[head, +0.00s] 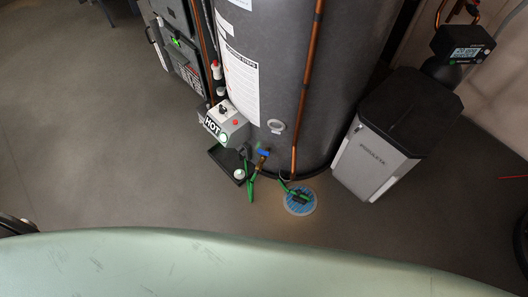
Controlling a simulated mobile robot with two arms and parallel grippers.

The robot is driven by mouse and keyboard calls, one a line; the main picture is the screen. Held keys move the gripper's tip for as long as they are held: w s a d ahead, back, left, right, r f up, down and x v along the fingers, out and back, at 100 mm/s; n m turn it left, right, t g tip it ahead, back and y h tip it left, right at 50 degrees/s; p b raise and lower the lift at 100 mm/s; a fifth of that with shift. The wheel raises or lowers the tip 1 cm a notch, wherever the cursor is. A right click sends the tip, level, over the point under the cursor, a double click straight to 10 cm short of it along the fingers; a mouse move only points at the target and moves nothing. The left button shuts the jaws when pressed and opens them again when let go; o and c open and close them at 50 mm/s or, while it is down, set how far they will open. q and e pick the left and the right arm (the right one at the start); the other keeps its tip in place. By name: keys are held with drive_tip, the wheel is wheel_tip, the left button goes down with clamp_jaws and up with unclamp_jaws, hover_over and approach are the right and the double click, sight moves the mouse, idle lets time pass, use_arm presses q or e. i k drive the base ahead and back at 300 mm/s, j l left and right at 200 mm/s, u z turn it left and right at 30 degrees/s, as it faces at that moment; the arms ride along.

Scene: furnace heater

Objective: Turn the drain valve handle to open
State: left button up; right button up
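The drain valve (260,162) is a small brass fitting low on the front of the grey water heater tank (290,70). Its blue handle (263,153) lies roughly sideways on top. A green hose (252,188) hangs near the valve; I cannot tell how it is joined. Another green hose end (298,194) lies over a round blue floor drain (300,207). Neither of my grippers can be made out in the head view, and nothing is seen touching the handle.
A white control box marked HOT (222,125) and a black tray (221,165) stand left of the valve. A grey and black cabinet (375,160) stands to the right. A copper pipe (306,90) runs down the tank's front. The grey floor (110,150) at left is clear.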

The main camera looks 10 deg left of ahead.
sight(262, 153)
drive_tip(key=i+j+u, duration=0.15)
drive_tip(key=j+u, duration=0.15)
drive_tip(key=u, duration=0.2)
drive_tip(key=i+j+u, duration=0.15)
drive_tip(key=u, duration=0.3)
drive_tip(key=i+j, duration=0.05)
drive_tip(key=j, duration=0.05)
